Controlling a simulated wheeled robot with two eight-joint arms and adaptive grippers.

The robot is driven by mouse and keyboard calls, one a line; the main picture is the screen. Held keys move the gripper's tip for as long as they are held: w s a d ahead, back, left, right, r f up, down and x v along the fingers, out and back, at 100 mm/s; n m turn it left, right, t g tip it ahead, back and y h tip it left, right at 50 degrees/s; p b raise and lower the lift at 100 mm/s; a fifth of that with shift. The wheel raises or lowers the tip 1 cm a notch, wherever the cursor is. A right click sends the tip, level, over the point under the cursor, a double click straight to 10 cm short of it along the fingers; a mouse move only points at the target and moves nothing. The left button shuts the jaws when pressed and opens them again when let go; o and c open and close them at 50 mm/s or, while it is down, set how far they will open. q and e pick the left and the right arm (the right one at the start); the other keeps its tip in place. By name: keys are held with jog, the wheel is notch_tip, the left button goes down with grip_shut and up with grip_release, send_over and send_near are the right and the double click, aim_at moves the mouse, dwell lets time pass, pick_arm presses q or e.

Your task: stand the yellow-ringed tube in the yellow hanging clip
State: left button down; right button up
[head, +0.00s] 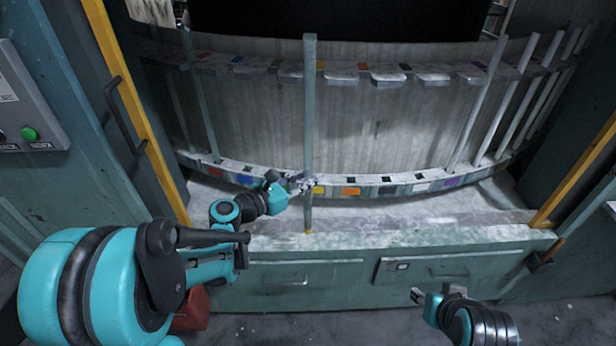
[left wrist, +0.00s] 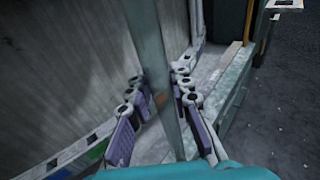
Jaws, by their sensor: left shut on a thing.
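The glass tube (head: 309,110) stands nearly upright, with a small yellow ring (head: 308,231) at its lower end. My left gripper (head: 300,183) is shut on it low down; in the left wrist view the tube (left wrist: 155,65) passes between the two finger sets (left wrist: 157,105). The tube is in front of the curved rack. A yellow mark (head: 318,190) is on the lower rail just right of the tube, and another (head: 320,65) on the upper rail beside the tube's top. The clip itself cannot be made out clearly. My right gripper (head: 432,297) is low at the right, away from the tube; its jaw opening is unclear.
The upper rail (head: 430,78) and lower rail (head: 400,189) carry several coloured marks. Several tubes (head: 477,100) stand in the rack at the right, others at the left. A ledge (head: 400,240) runs below. Yellow posts (head: 145,130) flank the opening.

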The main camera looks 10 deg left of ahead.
dwell(0.3)
pick_arm(q)
jog(key=shift+w+a+b, duration=0.6)
jog(key=shift+w+a, duration=0.85)
jog(key=shift+w, duration=11.45)
notch_tip(320, 180, down, 7)
jog(key=b, duration=0.4)
jog(key=shift+r, duration=0.15)
jog(key=c, duration=1.3)
grip_release()
